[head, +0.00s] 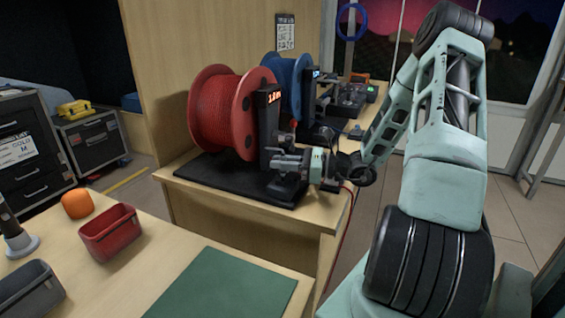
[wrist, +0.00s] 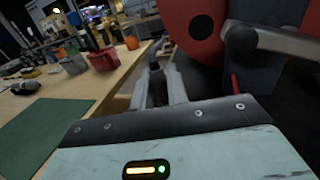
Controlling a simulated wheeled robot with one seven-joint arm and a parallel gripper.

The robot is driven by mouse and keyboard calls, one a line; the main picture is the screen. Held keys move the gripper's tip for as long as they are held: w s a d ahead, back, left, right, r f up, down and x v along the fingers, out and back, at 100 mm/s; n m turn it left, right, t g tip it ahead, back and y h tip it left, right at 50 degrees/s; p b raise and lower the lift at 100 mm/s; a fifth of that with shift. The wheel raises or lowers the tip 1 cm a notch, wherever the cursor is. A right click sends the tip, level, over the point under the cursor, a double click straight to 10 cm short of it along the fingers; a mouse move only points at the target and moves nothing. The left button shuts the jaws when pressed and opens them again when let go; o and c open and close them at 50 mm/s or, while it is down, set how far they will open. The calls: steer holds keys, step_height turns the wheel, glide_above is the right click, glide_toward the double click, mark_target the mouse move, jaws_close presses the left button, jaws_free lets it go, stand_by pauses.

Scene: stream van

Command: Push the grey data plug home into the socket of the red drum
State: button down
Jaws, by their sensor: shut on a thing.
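The red drum (head: 218,112) stands on a black base (head: 225,182) on the wooden counter, beside a dark post (head: 268,130) with a lit red display. The drum's red face (wrist: 190,32) fills the upper right of the wrist view. My gripper (head: 285,163) is at the near side of the post, low over the base. In the wrist view my gripper (wrist: 156,82) is shut on a small dark grey piece, which I take as the data plug (wrist: 155,72). Its tip and the socket cannot be made out, so I cannot tell how far it is in.
A grey crank arm (wrist: 275,40) sticks out close to the right of my gripper. A blue drum (head: 287,78) and boxes stand behind. A red bin (head: 110,232), orange object (head: 77,205) and green mat (head: 222,285) are on the front table.

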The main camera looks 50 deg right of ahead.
steer(key=shift+f+b, duration=0.7)
steer(key=shift+f, duration=0.5)
steer(key=c, duration=1.3)
jaws_free()
steer(key=v, duration=1.7)
steer(key=shift+s+d, duration=0.2)
